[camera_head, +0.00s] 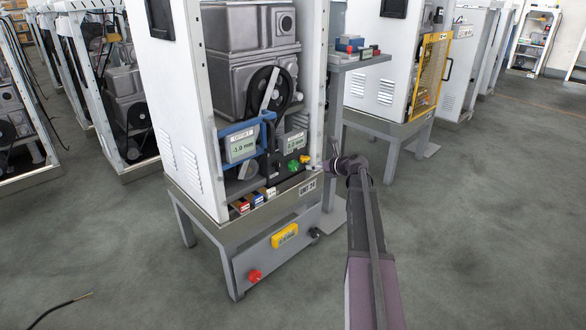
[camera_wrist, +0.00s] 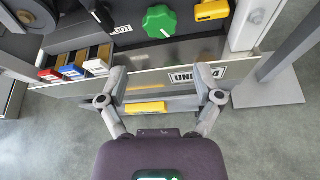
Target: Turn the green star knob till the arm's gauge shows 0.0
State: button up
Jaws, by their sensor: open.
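The green star knob (camera_head: 293,166) sits low on the front of the dispenser frame, right of the gauge. In the wrist view the green star knob (camera_wrist: 160,21) is at the top centre, beyond my fingertips. The gauge (camera_head: 242,147) is a screen in a blue holder and reads -1.0 mm. My gripper (camera_head: 322,167) is at the right front corner of the frame, near the knob. In the wrist view my gripper (camera_wrist: 161,76) has its fingers spread apart with nothing between them, short of the knob and not touching it.
A yellow knob or handle (camera_wrist: 212,10) is just right of the green one. Red, blue and white tabs (camera_wrist: 72,70) stand to the left. A grey upright post (camera_wrist: 252,22) stands on the right. A yellow box (camera_head: 284,235) and red button (camera_head: 254,276) are below.

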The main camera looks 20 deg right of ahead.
aim_at(295, 165)
jog(key=b+x, duration=0.4)
jog(key=x, duration=0.8)
jog(key=c, duration=0.9)
